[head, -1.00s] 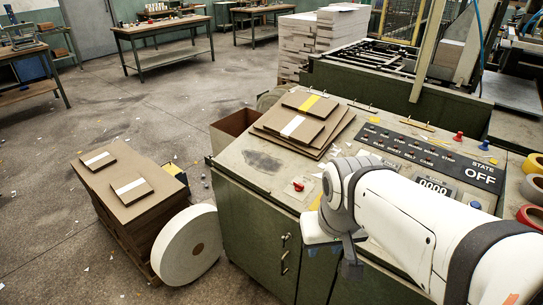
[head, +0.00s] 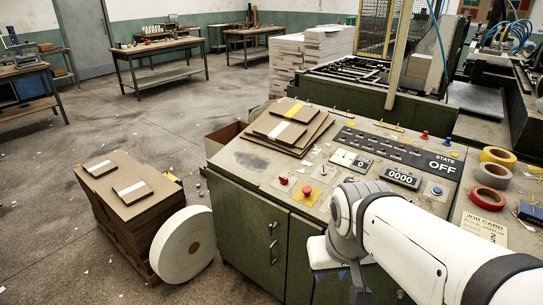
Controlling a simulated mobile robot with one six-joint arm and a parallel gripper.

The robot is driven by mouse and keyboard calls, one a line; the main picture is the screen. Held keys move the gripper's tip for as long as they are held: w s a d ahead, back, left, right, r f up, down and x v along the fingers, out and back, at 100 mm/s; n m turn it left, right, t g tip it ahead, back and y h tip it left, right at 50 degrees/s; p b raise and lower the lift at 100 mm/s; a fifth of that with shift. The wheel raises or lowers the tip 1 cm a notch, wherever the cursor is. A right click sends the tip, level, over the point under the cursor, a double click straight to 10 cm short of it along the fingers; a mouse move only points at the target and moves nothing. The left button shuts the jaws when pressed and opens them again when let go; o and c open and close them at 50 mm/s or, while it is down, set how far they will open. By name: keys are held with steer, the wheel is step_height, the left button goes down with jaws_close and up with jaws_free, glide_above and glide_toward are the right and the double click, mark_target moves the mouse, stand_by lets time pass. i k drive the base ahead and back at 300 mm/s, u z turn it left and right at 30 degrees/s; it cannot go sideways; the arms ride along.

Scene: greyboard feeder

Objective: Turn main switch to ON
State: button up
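The control panel (head: 255,178) is the sloped top of a green cabinet. Its black state sign (head: 439,164) reads OFF. A red knob (head: 306,190) sits on a yellow plate near the panel's front edge, with a red button (head: 284,180) to its left. A small control on a white plate (head: 323,172) lies just behind. No label naming the main switch is readable, and its position cannot be told. My white arm comes in from the lower right and bends down in front of the cabinet. My gripper (head: 357,288) shows only as a dark, partly hidden shape below the arm, apart from the panel controls.
Brown boards (head: 285,128) lie on the panel's back left. A counter (head: 402,177) reads 0000. Tape rolls (head: 490,174) and a job card (head: 483,228) lie at right. A board stack (head: 125,190) and a white roll (head: 183,244) stand left; floor beyond is open.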

mark_target(283, 181)
steer(key=z, duration=0.05)
steer(key=i, duration=0.9)
steer(key=u, duration=0.1)
